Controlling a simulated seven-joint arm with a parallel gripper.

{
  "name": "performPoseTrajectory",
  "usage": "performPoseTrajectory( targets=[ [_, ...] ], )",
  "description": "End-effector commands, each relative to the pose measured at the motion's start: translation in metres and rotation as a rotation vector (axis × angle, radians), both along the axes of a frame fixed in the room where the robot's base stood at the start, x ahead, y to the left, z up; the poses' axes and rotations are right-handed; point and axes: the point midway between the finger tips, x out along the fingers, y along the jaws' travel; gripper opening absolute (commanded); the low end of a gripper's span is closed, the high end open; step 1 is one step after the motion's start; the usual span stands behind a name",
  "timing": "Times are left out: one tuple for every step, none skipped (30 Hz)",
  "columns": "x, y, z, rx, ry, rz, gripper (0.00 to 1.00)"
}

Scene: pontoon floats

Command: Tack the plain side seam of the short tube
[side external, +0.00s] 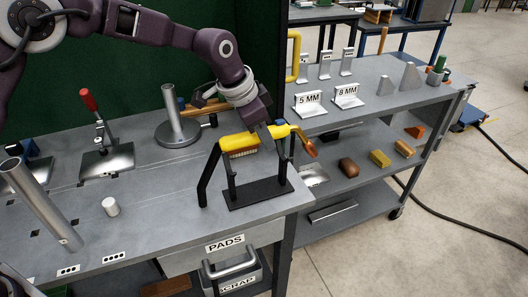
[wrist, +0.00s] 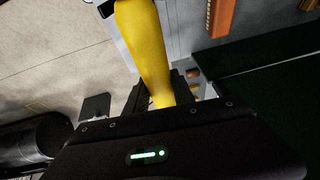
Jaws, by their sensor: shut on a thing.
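My gripper (side external: 268,132) is shut on the yellow handle of a welding torch (side external: 238,142) with a dark bent rear end and a copper nozzle pointing down to the right. The torch is at the top of a black stand (side external: 258,193) on the bench's right part; I cannot tell whether it still touches the stand. In the wrist view the yellow handle (wrist: 148,45) runs up from between my fingers. A grey tube (side external: 178,115) stands upright on a round base at the back. A longer-looking grey tube (side external: 45,205) leans at the left. Neither tube's seam can be made out.
A red-handled clamp (side external: 97,125) stands at the back left. A small pale cylinder (side external: 111,206) stands on the bench (side external: 150,220), whose front middle is mostly clear. A grey cart (side external: 350,120) to the right holds "5 MM" and "8 MM" brackets, with several blocks on its lower shelf.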

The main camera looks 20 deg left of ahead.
Motion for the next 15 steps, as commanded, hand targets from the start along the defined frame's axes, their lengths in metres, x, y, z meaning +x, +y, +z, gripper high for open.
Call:
performPoseTrajectory(
  targets=[
    [0.001, -0.001, 0.012, -0.003, -0.007, 0.000, 0.00],
    [0.001, -0.001, 0.017, -0.004, -0.006, 0.000, 0.00],
    [0.001, -0.001, 0.023, -0.003, -0.007, 0.000, 0.00],
    [0.001, -0.001, 0.027, -0.002, -0.006, 0.001, 0.00],
    [0.001, -0.001, 0.031, -0.001, -0.006, 0.000, 0.00],
    [0.001, -0.001, 0.037, 0.001, -0.008, 0.000, 0.00],
    [0.001, -0.001, 0.041, 0.003, -0.010, -0.001, 0.00],
    [0.001, -0.001, 0.045, 0.007, -0.013, -0.001, 0.00],
    [0.001, -0.001, 0.052, 0.013, -0.017, -0.002, 0.00],
    [0.001, -0.002, 0.058, 0.018, -0.023, -0.002, 0.00],
    [0.000, -0.002, 0.063, 0.024, -0.026, -0.002, 0.00],
    [0.001, -0.001, 0.068, 0.029, -0.031, -0.001, 0.00],
    [0.001, -0.001, 0.072, 0.035, -0.033, -0.001, 0.00],
    [0.001, -0.001, 0.076, 0.039, -0.036, -0.001, 0.00],
    [0.000, -0.001, 0.081, 0.044, -0.041, -0.001, 0.00]
  ],
)
